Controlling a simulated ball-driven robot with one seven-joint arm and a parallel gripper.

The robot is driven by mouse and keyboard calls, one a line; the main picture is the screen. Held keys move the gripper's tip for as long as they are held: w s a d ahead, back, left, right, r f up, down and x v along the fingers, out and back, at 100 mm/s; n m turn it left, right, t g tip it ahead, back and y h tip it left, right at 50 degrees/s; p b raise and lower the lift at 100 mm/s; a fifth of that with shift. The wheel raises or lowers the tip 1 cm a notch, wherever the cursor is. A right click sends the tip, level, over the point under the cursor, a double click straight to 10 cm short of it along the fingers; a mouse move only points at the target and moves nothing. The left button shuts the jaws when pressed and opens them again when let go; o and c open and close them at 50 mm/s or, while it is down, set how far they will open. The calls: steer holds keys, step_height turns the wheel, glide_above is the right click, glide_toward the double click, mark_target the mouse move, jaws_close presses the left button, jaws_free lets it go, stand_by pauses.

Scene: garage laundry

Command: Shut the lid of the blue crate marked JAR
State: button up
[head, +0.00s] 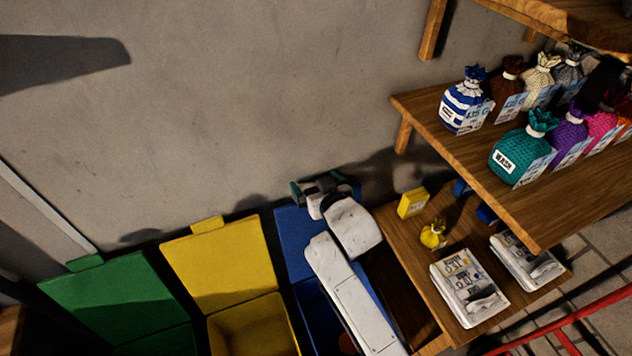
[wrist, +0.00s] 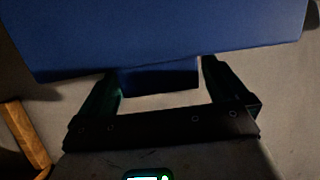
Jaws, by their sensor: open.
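The blue crate (head: 309,306) stands at the bottom centre of the head view, partly hidden behind my arm. Its lid (head: 291,232) stands open, leaning back toward the wall. I cannot read any marking on it. My gripper (head: 317,187) is at the lid's upper edge. In the wrist view the blue lid (wrist: 160,35) fills the top, and its tab (wrist: 158,78) lies between the two dark green fingers of my open gripper (wrist: 161,72). I cannot tell if the fingers touch the tab. Something reddish shows low inside the crate.
To the left stand a yellow crate (head: 253,325) and a green crate (head: 172,343), both with lids up. Close on the right is a wooden shelf unit (head: 405,232) with boxes and a yellow bag (head: 433,236). Its higher shelf (head: 440,125) holds several knitted bags.

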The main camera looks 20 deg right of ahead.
steer(key=shift+w+f, duration=0.1)
steer(key=shift+w, duration=0.1)
steer(key=shift+c, duration=0.5)
steer(key=c, duration=1.3)
